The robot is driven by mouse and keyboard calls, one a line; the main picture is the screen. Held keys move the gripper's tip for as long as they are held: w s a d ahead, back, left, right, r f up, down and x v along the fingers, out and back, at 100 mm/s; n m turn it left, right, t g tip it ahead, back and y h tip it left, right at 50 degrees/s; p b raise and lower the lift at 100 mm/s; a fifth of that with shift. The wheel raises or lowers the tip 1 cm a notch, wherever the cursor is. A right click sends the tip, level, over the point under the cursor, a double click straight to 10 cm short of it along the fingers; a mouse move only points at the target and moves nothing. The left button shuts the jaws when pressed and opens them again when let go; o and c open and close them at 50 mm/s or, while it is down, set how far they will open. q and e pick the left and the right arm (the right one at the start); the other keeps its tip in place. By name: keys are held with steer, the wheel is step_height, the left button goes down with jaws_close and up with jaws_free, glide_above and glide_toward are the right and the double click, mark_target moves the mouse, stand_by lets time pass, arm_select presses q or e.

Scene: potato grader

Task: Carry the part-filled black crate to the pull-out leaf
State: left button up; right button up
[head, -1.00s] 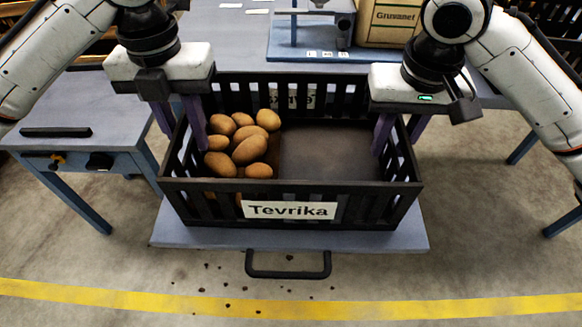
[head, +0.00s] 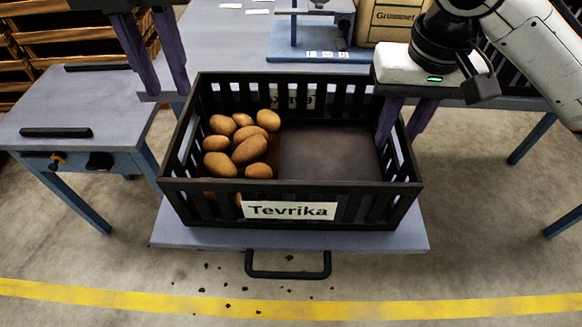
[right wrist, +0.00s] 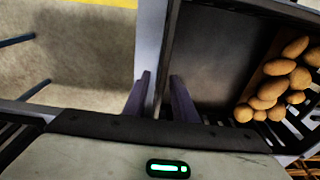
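The black crate (head: 356,197), labelled "Tevrika", sits upright on the grey-blue pull-out leaf (head: 290,238), which has a dark handle (head: 288,275) at its front. Several potatoes (head: 250,149) lie in the left part of the crate; its right part is bare. My right gripper (head: 398,138) is at the crate's right end wall. In the right wrist view its fingers (right wrist: 160,90) stand apart, one on each side of the wall. My left gripper (head: 167,92) is open and empty, beyond the crate's back left corner and apart from it.
A small side table (head: 85,105) with dark handles stands at the left. Behind the crate are a blue stand (head: 322,50) and a "Gruvanet" cardboard box (head: 392,25) on the bench. Dark crumbs and a yellow line (head: 120,298) mark the open floor in front.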

steer(key=r, duration=0.6)
steer(key=s+r, duration=0.1)
steer(key=r, duration=0.2)
